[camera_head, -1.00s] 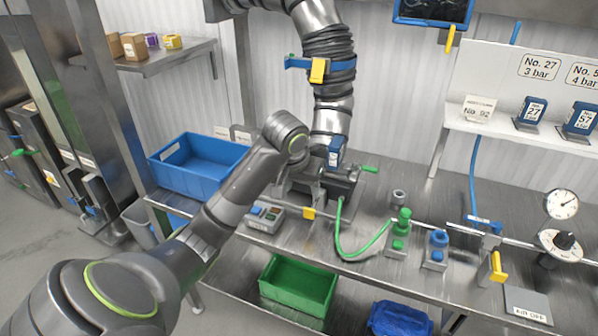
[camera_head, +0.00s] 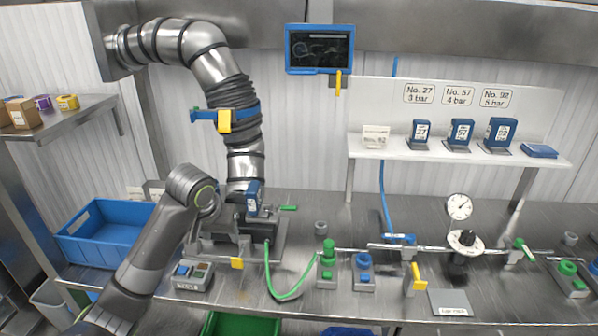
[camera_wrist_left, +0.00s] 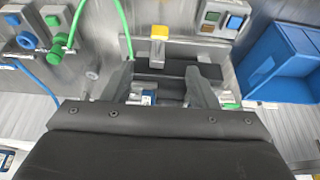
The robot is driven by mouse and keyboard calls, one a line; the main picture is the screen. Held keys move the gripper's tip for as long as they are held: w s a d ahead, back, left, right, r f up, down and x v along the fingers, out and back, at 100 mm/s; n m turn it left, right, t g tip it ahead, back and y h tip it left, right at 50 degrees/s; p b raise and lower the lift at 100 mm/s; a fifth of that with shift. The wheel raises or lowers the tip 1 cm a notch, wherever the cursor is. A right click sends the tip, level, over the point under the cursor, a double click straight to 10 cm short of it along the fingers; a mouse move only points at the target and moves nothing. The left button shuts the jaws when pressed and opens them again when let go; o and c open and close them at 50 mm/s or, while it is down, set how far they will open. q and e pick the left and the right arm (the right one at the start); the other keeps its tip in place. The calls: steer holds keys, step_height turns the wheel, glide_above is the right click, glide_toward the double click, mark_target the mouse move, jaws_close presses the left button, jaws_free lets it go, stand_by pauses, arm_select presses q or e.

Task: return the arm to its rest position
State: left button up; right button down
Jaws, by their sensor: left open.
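My left arm comes in from the lower left in the head view. My left gripper (camera_head: 236,216) is over the metal fixture (camera_head: 276,240) under the large steel hose (camera_head: 232,85), partly hidden by its own wrist. In the left wrist view the two fingers (camera_wrist_left: 160,88) are spread apart. A small blue and white part (camera_wrist_left: 150,97) shows between them; I cannot tell if a finger touches it. A blue block (camera_head: 254,198) with a white label stands upright at the hose's lower end. My right gripper is not in view.
A blue bin (camera_head: 100,232) stands left of the arm, with a button box (camera_head: 190,274) in front. A green hose (camera_head: 268,275) runs to a green valve (camera_head: 327,257). A blue valve (camera_head: 363,268) and gauge (camera_head: 459,207) are farther right. Labelled blue blocks stand on the shelf (camera_head: 450,154).

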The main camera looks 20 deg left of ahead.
arm_select(q)
steer(key=s+d+f+m, duration=0.1)
steer(key=s+d+f, duration=0.1)
steer(key=s+f, duration=0.55)
steer(key=s+d+f, duration=0.1)
steer(key=s+f, duration=0.3)
steer(key=s, duration=0.4)
steer(key=s+d+f+m, duration=0.1)
steer(key=s+f, duration=0.2)
steer(key=s, duration=0.4)
steer(key=s+d+f, duration=0.2)
steer(key=s+f, duration=0.2)
steer(key=s, duration=0.4)
step_height(320, 180, down, 25)
steer(key=a+g+b, duration=0.2)
steer(key=s+d+f+g+b, duration=0.1)
steer(key=s+f, duration=1.3)
steer(key=f, duration=0.4)
steer(key=shift+s+d, duration=0.2)
steer(key=shift+s, duration=0.2)
